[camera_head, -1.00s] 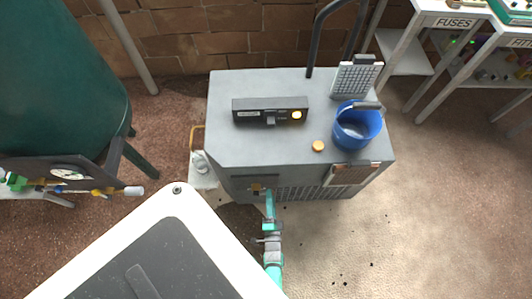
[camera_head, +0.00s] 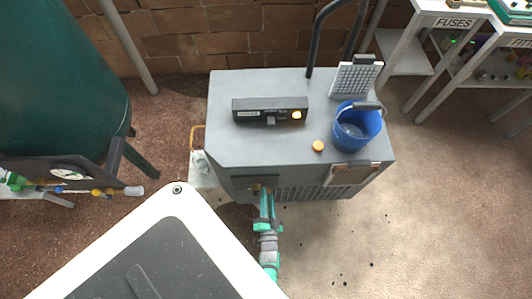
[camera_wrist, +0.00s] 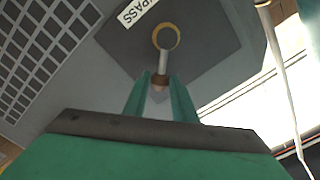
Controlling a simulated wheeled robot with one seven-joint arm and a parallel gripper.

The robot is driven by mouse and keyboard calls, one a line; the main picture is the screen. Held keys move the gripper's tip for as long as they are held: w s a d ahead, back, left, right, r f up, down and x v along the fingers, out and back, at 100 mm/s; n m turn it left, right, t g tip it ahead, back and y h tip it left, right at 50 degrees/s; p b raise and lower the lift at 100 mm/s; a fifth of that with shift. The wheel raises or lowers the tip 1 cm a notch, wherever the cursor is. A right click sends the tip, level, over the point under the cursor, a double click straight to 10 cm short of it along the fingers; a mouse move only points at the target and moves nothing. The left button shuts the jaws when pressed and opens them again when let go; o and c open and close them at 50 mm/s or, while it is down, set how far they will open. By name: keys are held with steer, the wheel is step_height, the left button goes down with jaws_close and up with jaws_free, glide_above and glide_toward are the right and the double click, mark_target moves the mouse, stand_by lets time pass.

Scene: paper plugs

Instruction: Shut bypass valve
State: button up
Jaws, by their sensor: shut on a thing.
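The bypass valve (camera_wrist: 166,37) shows in the wrist view as a brass-coloured ring with a pale lever (camera_wrist: 163,62) on a dark grey plate. A partly cut-off label (camera_wrist: 138,11) beside it reads "PASS". The lever runs from the ring down to a brownish end between my fingers. My gripper (camera_wrist: 160,92) has its teal fingers shut on the lever's end. In the head view the valve (camera_head: 256,188) is a small brass spot on the front of the grey cabinet (camera_head: 225,130). My gripper (camera_head: 265,194) reaches it from below, and its fingertips partly hide it.
A blue bucket (camera_head: 357,126), a black control box (camera_head: 270,110), an orange knob (camera_head: 318,146) and a grid panel (camera_head: 356,79) are on the cabinet top. A green tank (camera_head: 60,75) stands left. A white-edged dark panel (camera_head: 150,262) fills the lower left.

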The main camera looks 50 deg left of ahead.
steer(key=shift+s+a+r+n, duration=0.1)
steer(key=shift+a+r+n, duration=0.05)
steer(key=shift+n, duration=0.25)
steer(key=shift+s+a+r+n, duration=0.2)
steer(key=shift+s+r+n, duration=0.1)
steer(key=shift+n, duration=0.5)
steer(key=shift+s+a+r+n, duration=0.2)
steer(key=shift+s+n, duration=0.05)
steer(key=shift+n, duration=0.55)
steer(key=shift+s+a+r+n, duration=0.15)
steer(key=shift+s+a+n, duration=0.15)
steer(key=shift+n, duration=0.45)
steer(key=shift+s+a+r+n, duration=0.15)
steer(key=shift+s+a+n, duration=0.15)
steer(key=shift+n, duration=0.45)
